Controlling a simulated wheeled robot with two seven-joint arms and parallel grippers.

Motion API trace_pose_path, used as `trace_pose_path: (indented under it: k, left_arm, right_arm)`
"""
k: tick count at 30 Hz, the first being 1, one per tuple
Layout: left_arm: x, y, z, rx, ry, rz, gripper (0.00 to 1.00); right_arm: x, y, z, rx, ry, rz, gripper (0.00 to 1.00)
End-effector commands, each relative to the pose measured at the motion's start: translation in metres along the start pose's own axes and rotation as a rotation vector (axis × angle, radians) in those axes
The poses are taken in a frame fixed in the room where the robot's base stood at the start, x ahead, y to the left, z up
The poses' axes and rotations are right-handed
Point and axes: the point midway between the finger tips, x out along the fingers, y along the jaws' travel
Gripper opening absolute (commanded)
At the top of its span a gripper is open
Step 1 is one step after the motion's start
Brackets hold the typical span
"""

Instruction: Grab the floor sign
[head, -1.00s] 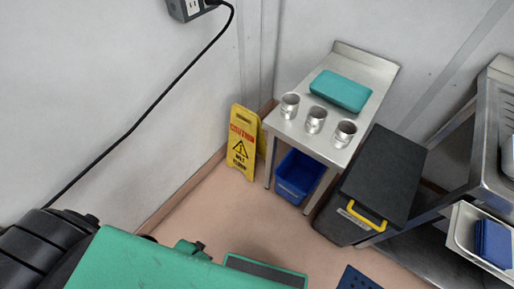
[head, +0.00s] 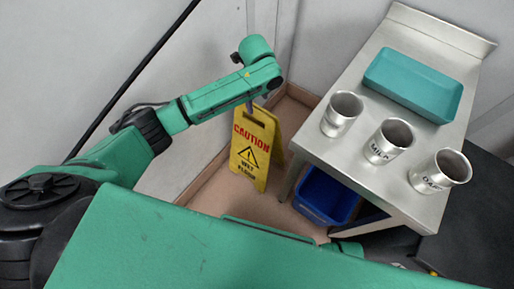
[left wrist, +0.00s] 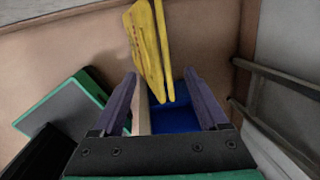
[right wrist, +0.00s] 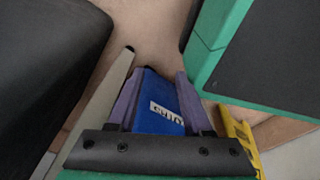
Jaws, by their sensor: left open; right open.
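The yellow floor sign (head: 252,150), marked CAUTION WET FLOOR, stands upright as an A-frame on the floor by the left wall. My left gripper (head: 249,106) is open at the sign's top, which it partly hides. In the left wrist view the sign (left wrist: 148,45) shows as two leaning panels, ahead of the open fingers (left wrist: 160,73); nothing is held. My right gripper (right wrist: 156,72) is open and low, with a blue bin (right wrist: 158,112) with a white label seen between its fingers. The sign's edge (right wrist: 238,142) shows at lower right there.
Right of the sign stands a steel table (head: 330,157) with several metal cups and a teal tray (head: 415,85). The blue bin (head: 325,195) sits under it. A dark bin (head: 480,215) is at right. Walls close off the left and back.

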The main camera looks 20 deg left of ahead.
Motion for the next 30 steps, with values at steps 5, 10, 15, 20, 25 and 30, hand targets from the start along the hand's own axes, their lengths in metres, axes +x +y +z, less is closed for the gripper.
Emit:
trace_pose_path:
  k: [5, 10, 15, 20, 25, 30]
  left_arm:
    - [0.03, 0.001, 0.0, -0.002, 0.0, 0.001, 0.77]
    - [0.063, 0.002, 0.004, -0.004, 0.0, 0.002, 0.77]
    - [0.08, 0.001, 0.004, -0.002, 0.0, -0.001, 0.77]
    - [0.079, 0.001, 0.004, -0.002, 0.0, -0.002, 0.77]
    - [0.079, 0.001, 0.004, -0.003, 0.0, -0.001, 0.77]
    - [0.081, 0.002, 0.004, -0.003, 0.0, -0.001, 0.77]
  right_arm:
    - [-0.004, -0.001, -0.015, 0.008, 0.004, -0.002, 0.5]
    - [-0.011, -0.002, -0.034, 0.016, 0.01, -0.004, 0.5]
    - [-0.022, -0.002, -0.045, 0.022, 0.01, -0.006, 0.5]
    - [-0.023, -0.002, -0.045, 0.022, 0.008, -0.006, 0.5]
    - [-0.024, -0.002, -0.045, 0.022, 0.009, -0.006, 0.5]
    - [-0.026, -0.003, -0.046, 0.022, 0.009, -0.006, 0.5]
